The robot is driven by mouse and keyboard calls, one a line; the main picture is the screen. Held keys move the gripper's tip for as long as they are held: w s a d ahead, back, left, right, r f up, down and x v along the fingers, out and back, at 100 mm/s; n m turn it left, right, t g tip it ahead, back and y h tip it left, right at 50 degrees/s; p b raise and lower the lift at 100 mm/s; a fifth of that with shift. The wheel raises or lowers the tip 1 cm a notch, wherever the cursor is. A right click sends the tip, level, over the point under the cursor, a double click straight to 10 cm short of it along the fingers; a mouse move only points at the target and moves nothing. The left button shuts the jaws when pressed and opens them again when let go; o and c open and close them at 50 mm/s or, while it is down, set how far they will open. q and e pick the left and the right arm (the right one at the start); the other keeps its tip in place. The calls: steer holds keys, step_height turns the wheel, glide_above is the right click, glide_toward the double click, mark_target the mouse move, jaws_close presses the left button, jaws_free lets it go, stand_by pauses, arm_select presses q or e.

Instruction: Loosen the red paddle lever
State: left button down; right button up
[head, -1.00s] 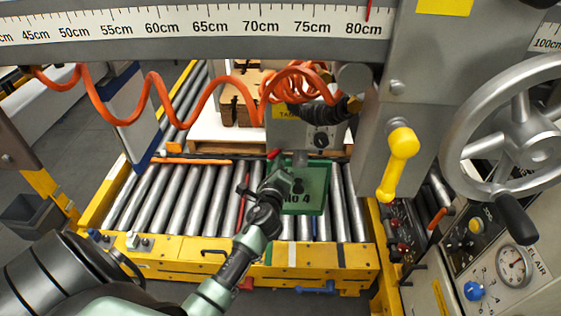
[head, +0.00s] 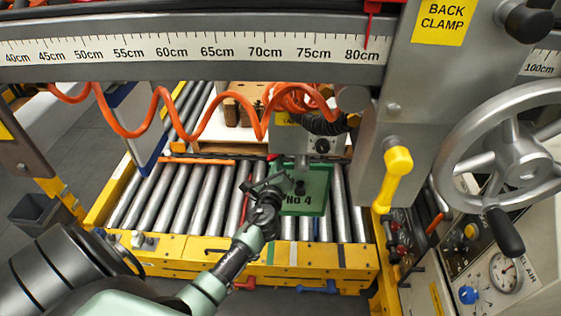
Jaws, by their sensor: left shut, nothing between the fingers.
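My left gripper (head: 278,184) reaches over the roller bed from the lower left. It is shut and empty, in front of the green plate marked No 4 (head: 313,200). A red handle (head: 245,284) shows below the yellow front rail, partly behind my left arm. Another red part (head: 372,12) sits at the top of the scale beam, cut by the frame edge. I cannot tell for sure which of these is the red paddle lever. My left gripper touches neither. My right gripper is not in view.
A coiled orange hose (head: 160,115) hangs below the scale beam (head: 190,50). A yellow handle (head: 395,175) and a large handwheel (head: 515,150) are at the right. A blue handle (head: 316,288) is below the yellow rail (head: 330,256). The rollers (head: 160,195) left of my gripper are bare.

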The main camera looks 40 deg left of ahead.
arm_select(q)
steer(key=r+m+p, duration=0.1)
steer(key=p, duration=0.1)
steer(key=a+m+p, duration=0.1)
steer(key=m+p, duration=0.1)
steer(key=shift+s+a+r+m+g+y, duration=0.2)
steer(key=shift+s+r+m+g+y, duration=0.1)
steer(key=shift+s+r, duration=0.05)
steer(key=shift+s+a+r+m+p, duration=0.15)
steer(key=shift+a+m+p, duration=0.05)
steer(key=shift+m+p, duration=0.65)
